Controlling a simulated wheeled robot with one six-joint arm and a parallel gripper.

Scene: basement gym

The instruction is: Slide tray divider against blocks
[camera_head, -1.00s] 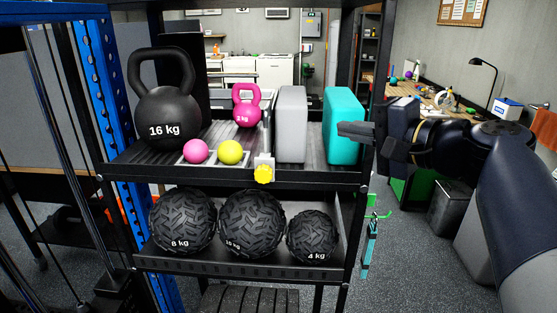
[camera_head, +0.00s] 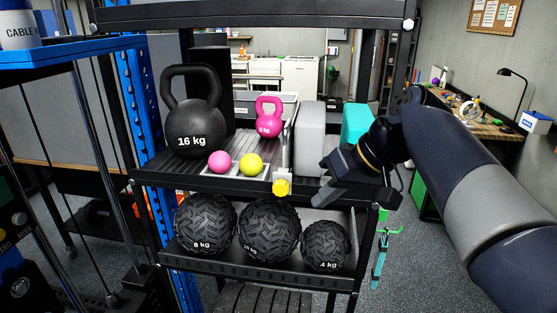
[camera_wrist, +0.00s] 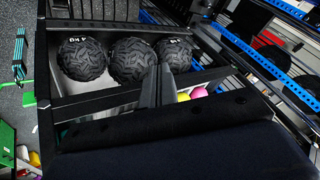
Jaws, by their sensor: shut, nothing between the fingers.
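The tray divider (camera_head: 287,152) is a thin upright metal plate on the upper shelf, with a yellow knob (camera_head: 282,187) at its front edge. A grey block (camera_head: 310,130) stands just right of it; whether they touch is unclear. A teal block (camera_head: 357,122) stands further right, partly hidden by my arm. My gripper (camera_head: 318,190) is shut and empty, in front of the shelf edge, right of the knob and below the grey block's front. In the wrist view its fingers (camera_wrist: 158,84) lie together; the divider cannot be made out there.
Pink (camera_head: 220,162) and yellow (camera_head: 251,164) balls sit in a tray left of the divider. Behind are a black 16 kg kettlebell (camera_head: 196,130) and a pink kettlebell (camera_head: 268,120). Several medicine balls (camera_head: 270,228) fill the lower shelf. A rack post bounds the left.

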